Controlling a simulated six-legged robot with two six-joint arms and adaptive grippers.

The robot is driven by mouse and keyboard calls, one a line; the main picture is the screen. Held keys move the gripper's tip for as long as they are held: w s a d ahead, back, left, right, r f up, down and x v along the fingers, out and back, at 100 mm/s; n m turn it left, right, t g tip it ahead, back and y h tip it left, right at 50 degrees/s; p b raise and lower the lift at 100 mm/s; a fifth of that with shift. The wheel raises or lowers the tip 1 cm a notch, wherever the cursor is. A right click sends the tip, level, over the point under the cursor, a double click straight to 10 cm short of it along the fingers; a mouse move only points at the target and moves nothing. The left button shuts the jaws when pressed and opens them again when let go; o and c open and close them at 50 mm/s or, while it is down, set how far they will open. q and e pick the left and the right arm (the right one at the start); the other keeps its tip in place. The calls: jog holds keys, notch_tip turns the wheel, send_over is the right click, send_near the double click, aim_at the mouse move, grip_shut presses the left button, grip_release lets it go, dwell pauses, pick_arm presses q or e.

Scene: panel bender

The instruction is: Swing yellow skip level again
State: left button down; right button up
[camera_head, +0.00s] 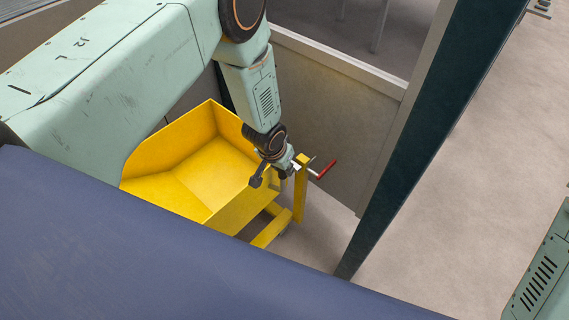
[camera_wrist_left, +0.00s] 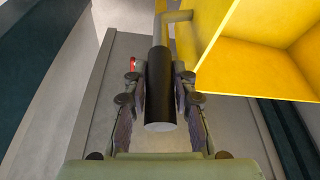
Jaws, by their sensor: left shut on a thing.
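The yellow skip (camera_head: 205,165) is an open tray, mouth upward, left of and below my left arm in the head view; its exact tilt is hard to judge. Its wall also shows at the upper right of the left wrist view (camera_wrist_left: 240,70). My left gripper (camera_head: 275,174) is beside the skip's right end, near a yellow post (camera_head: 300,188). In the left wrist view, its fingers (camera_wrist_left: 160,100) are shut on a black cylindrical handle (camera_wrist_left: 160,85), joined to a bent bar (camera_wrist_left: 178,17). My right gripper is out of view.
A lever with a red grip (camera_head: 326,170) sticks out right of the post. A dark green column (camera_head: 425,140) stands to the right, and a grey panel (camera_head: 325,120) behind. A blue surface (camera_head: 150,250) fills the lower left. The floor at right (camera_head: 500,150) is clear.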

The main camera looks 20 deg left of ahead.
pick_arm(q)
jog(key=shift+d, duration=0.1)
dwell(0.4)
jog(key=c, duration=1.5)
grip_release()
jog(key=shift+f, duration=0.1)
jog(key=o, duration=0.4)
jog(key=shift+w+f, duration=0.1)
jog(key=shift+w, duration=0.1)
jog(key=shift+s+r, duration=0.15)
jog(key=shift+r, duration=0.05)
jog(key=shift+r, duration=0.5)
jog(key=v, duration=1.1)
jog(key=shift+s, duration=0.15)
jog(key=shift+f, duration=0.1)
